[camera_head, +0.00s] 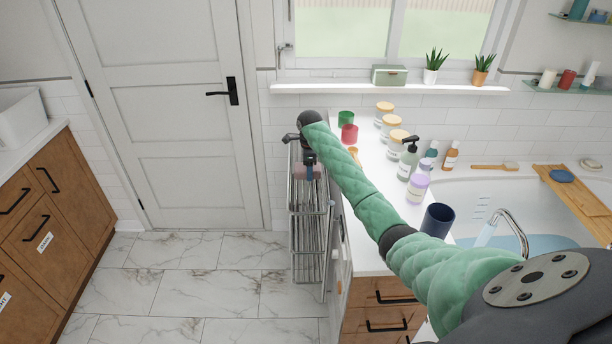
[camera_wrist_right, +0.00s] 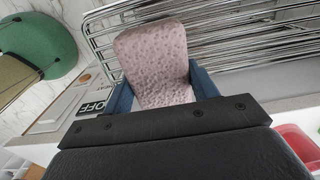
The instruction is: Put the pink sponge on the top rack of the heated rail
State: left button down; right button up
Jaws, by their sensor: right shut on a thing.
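The pink sponge (camera_wrist_right: 153,58) is held between the blue fingers of my right gripper (camera_wrist_right: 163,85) in the right wrist view. In the head view my right gripper (camera_head: 308,168) is at the upper end of the chrome heated rail (camera_head: 311,228), and the sponge (camera_head: 299,171) shows as a small pink patch beside the fingers. The rail's bars (camera_wrist_right: 235,40) lie behind the sponge in the wrist view. I cannot tell whether the sponge touches them. My left gripper is not in view.
The white counter (camera_head: 385,225) right of the rail holds a red cup (camera_head: 349,134), a green cup (camera_head: 346,118), several jars and bottles, and a dark blue cup (camera_head: 437,219). A closed door (camera_head: 170,120) stands left. The marble floor (camera_head: 200,275) is clear.

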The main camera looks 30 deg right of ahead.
aim_at(309, 190)
notch_tip(309, 190, down, 3)
jog(key=shift+p, duration=0.45)
jog(key=shift+w+f, duration=0.1)
jog(key=shift+f, duration=0.25)
jog(key=f, duration=0.1)
jog(key=f+p, duration=0.1)
jog(key=shift+s+f, duration=0.2)
jog(key=shift+f, duration=0.2)
jog(key=shift+f+p, duration=0.3)
jog(key=shift+w+f, duration=0.1)
jog(key=shift+f, duration=0.15)
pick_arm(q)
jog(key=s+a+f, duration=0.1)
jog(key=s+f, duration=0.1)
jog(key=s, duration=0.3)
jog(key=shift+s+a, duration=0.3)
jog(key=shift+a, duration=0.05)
pick_arm(e)
jog(key=o, duration=0.9)
jog(key=shift+r, duration=0.1)
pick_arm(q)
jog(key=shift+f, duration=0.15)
